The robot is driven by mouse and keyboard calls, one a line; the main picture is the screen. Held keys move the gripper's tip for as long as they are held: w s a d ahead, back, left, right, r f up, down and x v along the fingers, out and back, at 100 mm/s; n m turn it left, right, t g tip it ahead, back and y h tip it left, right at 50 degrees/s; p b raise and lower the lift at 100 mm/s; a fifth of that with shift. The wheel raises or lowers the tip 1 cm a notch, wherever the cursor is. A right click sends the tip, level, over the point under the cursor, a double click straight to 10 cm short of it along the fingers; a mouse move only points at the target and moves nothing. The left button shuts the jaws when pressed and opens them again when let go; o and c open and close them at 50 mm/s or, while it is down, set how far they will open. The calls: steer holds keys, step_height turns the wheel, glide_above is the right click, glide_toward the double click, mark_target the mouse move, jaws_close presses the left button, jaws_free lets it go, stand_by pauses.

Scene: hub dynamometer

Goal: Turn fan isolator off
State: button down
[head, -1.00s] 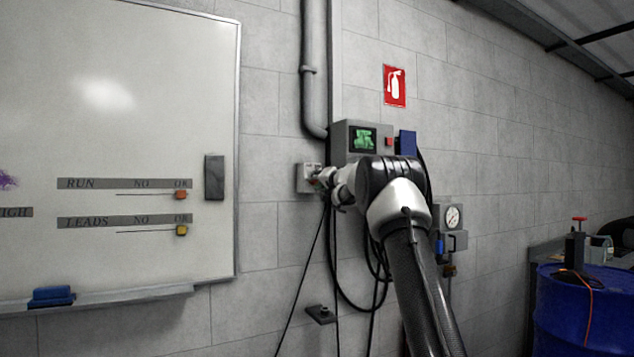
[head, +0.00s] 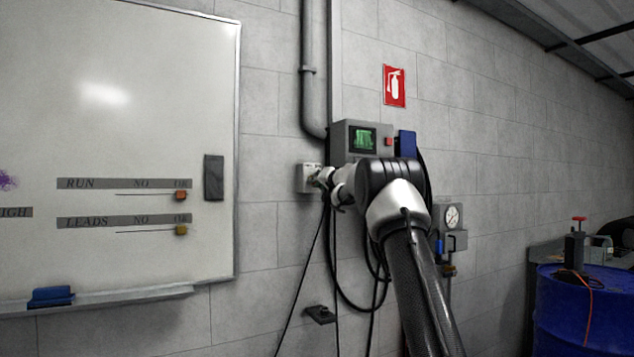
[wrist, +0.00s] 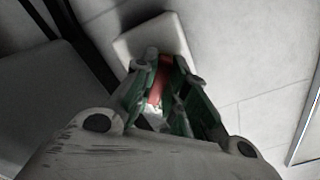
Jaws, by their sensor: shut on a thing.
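The fan isolator is a small light-grey box (head: 304,178) on the wall, left of the grey control unit; it also shows in the wrist view (wrist: 152,38). Its red handle (wrist: 159,82) sits between my fingers. My gripper (wrist: 158,92) is shut on the red handle, with a green-lined finger on each side. In the head view my gripper (head: 323,180) reaches the box from the right and covers its front, so the handle is hidden there.
A grey control unit (head: 345,134) with a green screen and red button is just above my wrist. Black cables (head: 336,270) hang below. A whiteboard (head: 120,120) is at left, a pressure gauge (head: 452,216) at right. A blue drum (head: 580,325) stands at lower right.

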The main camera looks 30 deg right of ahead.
steer(key=shift+f+n, duration=0.1)
steer(key=shift+n, duration=8.3)
steer(key=c, duration=1.4)
jaws_free()
steer(key=shift+c, duration=0.2)
steer(key=s, duration=1.2)
steer(key=shift+d, duration=0.2)
